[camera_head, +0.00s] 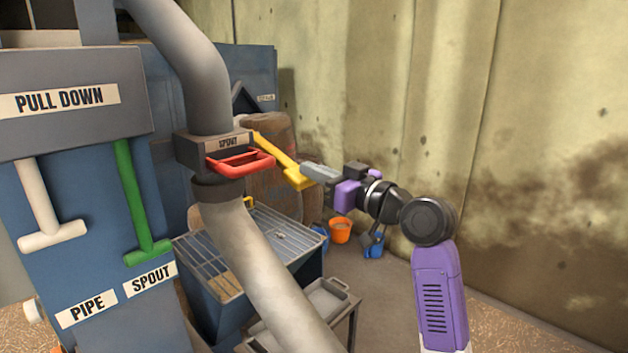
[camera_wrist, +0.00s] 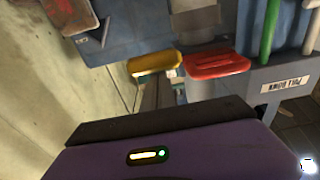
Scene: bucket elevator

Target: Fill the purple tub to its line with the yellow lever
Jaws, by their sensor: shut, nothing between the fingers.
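The yellow lever (camera_head: 272,153) sticks out to the right from behind the spout box, its handle end angled down. Its handle also shows in the wrist view (camera_wrist: 155,62), left of the red handle. My gripper (camera_head: 305,170) is shut and empty, its tips right at the yellow handle's end. I cannot tell whether they touch it. I cannot make out a purple tub in either view; the spout pipe and blue bin hide part of the floor.
A red handle (camera_head: 240,163) sits on the spout box (camera_head: 212,150), close left of the yellow lever. White (camera_head: 42,210) and green (camera_head: 138,205) levers hang at left. An orange bucket (camera_head: 340,231) and blue buckets stand below. A concrete wall (camera_head: 540,130) bounds the right.

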